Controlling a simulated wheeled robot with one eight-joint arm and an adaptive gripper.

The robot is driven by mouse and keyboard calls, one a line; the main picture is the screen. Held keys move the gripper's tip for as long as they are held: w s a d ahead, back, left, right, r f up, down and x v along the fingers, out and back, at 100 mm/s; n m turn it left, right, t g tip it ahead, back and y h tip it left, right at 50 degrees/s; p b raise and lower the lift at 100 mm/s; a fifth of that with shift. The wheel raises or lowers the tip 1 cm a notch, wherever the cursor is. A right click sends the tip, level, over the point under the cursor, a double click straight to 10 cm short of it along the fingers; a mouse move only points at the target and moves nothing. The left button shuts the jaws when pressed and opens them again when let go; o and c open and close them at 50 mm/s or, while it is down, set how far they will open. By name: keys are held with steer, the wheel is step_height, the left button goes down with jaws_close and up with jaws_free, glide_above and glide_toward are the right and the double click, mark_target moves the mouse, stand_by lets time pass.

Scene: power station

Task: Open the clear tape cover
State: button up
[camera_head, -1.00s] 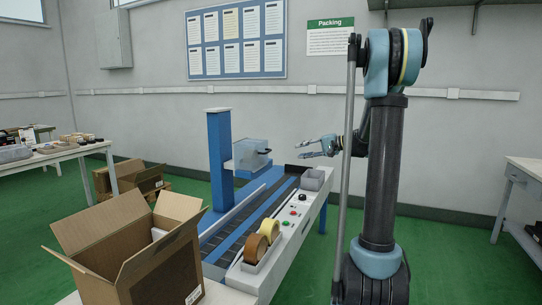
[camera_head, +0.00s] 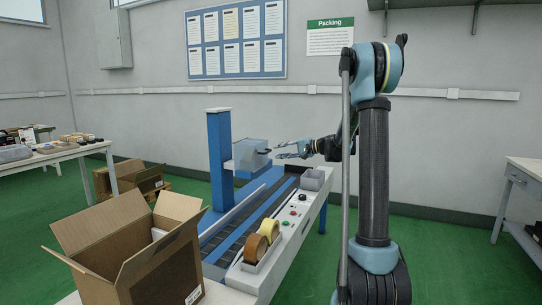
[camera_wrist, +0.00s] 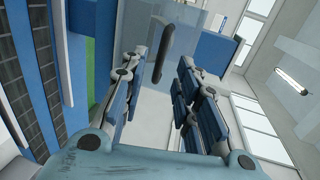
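The clear tape cover (camera_head: 248,152) is a see-through box on the blue post of the packing machine, and it looks closed. Its dark handle (camera_head: 265,151) is on the side facing my gripper. In the wrist view the clear cover (camera_wrist: 198,32) fills the upper middle, with the black handle (camera_wrist: 166,50) upright on it. My gripper (camera_head: 276,151) is open and empty, just right of the handle. In the wrist view my gripper's fingers (camera_wrist: 162,66) are apart, with the handle ahead between the tips. I cannot tell whether they touch it.
The blue post (camera_head: 220,155) stands left of the cover. A grey bin (camera_head: 312,180) and buttons sit on the machine's near side below my gripper. Two tape rolls (camera_head: 263,238) and an open cardboard box (camera_head: 135,250) are nearer.

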steer(key=shift+x, duration=2.95)
jaws_close()
